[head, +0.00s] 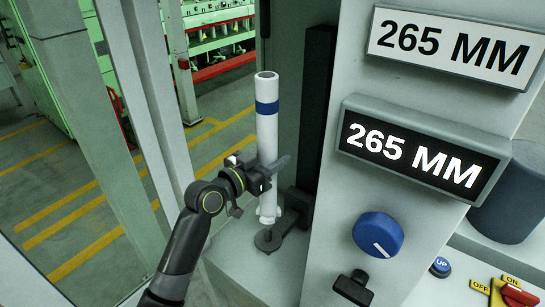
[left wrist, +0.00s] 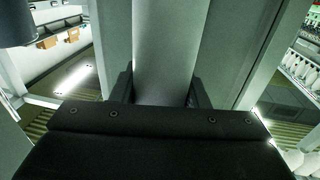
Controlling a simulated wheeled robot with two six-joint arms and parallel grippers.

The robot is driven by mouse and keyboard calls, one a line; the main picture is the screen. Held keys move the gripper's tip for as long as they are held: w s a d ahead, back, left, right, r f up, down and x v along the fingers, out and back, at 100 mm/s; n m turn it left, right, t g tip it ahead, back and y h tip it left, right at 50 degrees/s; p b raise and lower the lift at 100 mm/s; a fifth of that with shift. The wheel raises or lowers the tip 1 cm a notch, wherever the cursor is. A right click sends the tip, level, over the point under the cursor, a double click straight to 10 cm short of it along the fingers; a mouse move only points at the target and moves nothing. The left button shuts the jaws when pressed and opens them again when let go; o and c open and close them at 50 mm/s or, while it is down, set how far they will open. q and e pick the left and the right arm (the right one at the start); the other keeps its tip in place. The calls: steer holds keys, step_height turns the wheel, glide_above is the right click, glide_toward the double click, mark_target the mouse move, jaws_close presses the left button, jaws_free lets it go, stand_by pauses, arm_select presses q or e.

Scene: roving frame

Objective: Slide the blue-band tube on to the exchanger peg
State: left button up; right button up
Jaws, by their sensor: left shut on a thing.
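The blue-band tube (head: 267,128) stands about upright in the head view, white with a blue ring near its open top. My left gripper (head: 270,173) comes in from the left and is shut around its lower half. In the left wrist view the tube (left wrist: 165,55) fills the space between the two dark fingers (left wrist: 160,88). The tube's lower end is close above a dark round foot (head: 267,239) on a grey ledge. I cannot make out the peg itself, nor whether the tube is around it. My right gripper is not in view.
A grey machine panel stands close right of the tube, with a lit "265 MM" display (head: 418,156), a matching plate (head: 455,46) and a blue knob (head: 378,235). A dark upright rail (head: 316,110) is just behind the tube. Grey posts stand at left.

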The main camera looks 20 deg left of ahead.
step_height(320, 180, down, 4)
steer(key=b, duration=0.4)
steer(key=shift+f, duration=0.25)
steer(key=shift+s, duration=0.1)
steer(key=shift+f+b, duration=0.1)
steer(key=shift+b, duration=0.25)
stand_by(0.4)
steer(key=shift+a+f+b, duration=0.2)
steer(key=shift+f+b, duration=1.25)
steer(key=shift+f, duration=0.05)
